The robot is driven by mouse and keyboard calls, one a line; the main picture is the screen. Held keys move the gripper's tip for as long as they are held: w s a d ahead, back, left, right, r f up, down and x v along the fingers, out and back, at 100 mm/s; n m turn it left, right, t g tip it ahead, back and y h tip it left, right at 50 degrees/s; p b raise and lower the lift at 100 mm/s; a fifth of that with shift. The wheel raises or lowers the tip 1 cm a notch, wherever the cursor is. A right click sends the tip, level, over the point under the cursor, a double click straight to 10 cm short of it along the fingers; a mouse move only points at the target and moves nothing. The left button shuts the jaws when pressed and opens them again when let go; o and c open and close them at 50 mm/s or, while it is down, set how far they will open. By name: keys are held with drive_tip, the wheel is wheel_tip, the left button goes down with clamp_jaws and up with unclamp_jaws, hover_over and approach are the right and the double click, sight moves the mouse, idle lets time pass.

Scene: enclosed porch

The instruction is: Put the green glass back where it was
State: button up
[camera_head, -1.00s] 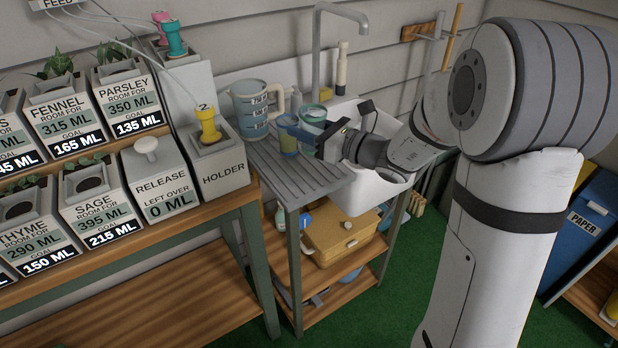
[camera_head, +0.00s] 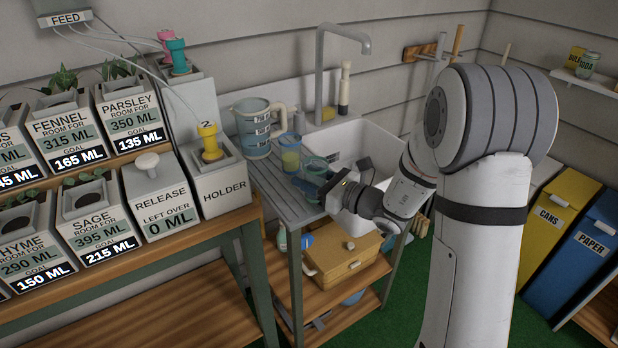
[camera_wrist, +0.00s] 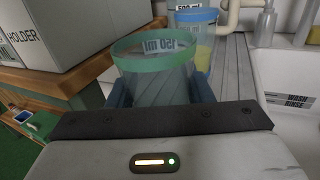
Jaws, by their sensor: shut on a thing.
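The green glass (camera_head: 316,172) is clear, with a green rim and a printed scale. My gripper (camera_head: 328,192) is shut around its sides. The glass is upright over the front part of the slatted drainboard (camera_head: 274,189), left of the sink. I cannot tell whether its base touches the slats. In the wrist view the green glass (camera_wrist: 155,62) stands between my two blue finger pads, and my gripper (camera_wrist: 160,92) hides its lower part. A blue-rimmed glass (camera_head: 290,158) with yellowish contents stands behind it; it also shows in the wrist view (camera_wrist: 196,28).
A blue-banded measuring jug (camera_head: 256,130) stands at the drainboard's back left. The white sink basin (camera_head: 375,145) and tall tap (camera_head: 318,75) are right and behind. The HOLDER box (camera_head: 221,187) is left of the drainboard. The slats left of the green glass look clear.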

drive_tip(key=o, duration=1.1)
drive_tip(key=shift+o, duration=0.2)
